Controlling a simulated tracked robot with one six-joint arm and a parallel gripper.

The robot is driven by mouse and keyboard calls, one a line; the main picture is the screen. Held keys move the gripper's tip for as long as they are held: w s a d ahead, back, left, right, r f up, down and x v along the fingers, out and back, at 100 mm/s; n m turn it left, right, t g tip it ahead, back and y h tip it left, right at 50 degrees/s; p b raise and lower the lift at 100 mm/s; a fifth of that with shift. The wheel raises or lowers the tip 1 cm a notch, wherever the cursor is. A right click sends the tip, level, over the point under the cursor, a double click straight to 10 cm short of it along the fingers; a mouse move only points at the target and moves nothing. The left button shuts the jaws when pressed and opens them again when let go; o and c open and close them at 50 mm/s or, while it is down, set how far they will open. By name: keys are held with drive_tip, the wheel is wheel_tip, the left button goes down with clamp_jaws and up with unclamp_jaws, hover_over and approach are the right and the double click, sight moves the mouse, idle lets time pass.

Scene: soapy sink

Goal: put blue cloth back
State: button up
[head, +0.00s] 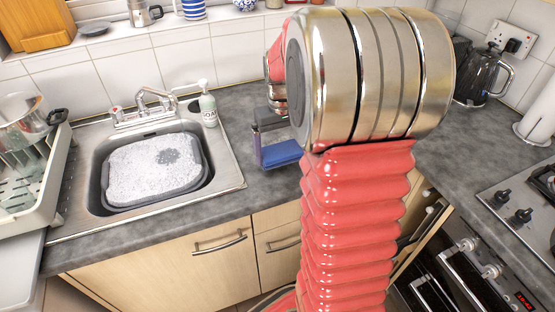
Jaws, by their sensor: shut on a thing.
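The blue cloth (281,154) shows as a folded flat blue block at the counter just right of the sink. My gripper (268,135) is above it, with dark fingers reaching down around the cloth. It is shut on the cloth. My arm's metal joint and red sleeve hide the area right of the cloth. I cannot tell whether the cloth touches the counter or hangs a little above it.
The sink (228,170) holds a grey basin (205,172) full of suds. A soap bottle (208,105) and a tap (150,100) stand behind it. A dish rack (40,205) is at left, a kettle (484,75) and hob (525,215) at right. The grey counter (225,205) in front is clear.

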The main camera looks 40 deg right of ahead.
sight(281, 152)
drive_tip(key=shift+f, duration=1.65)
drive_tip(key=shift+f, duration=0.1)
drive_tip(key=o, duration=0.8)
wheel_tip(281, 152, up, 12)
drive_tip(key=shift+r, duration=0.15)
drive_tip(key=shift+a, duration=0.1)
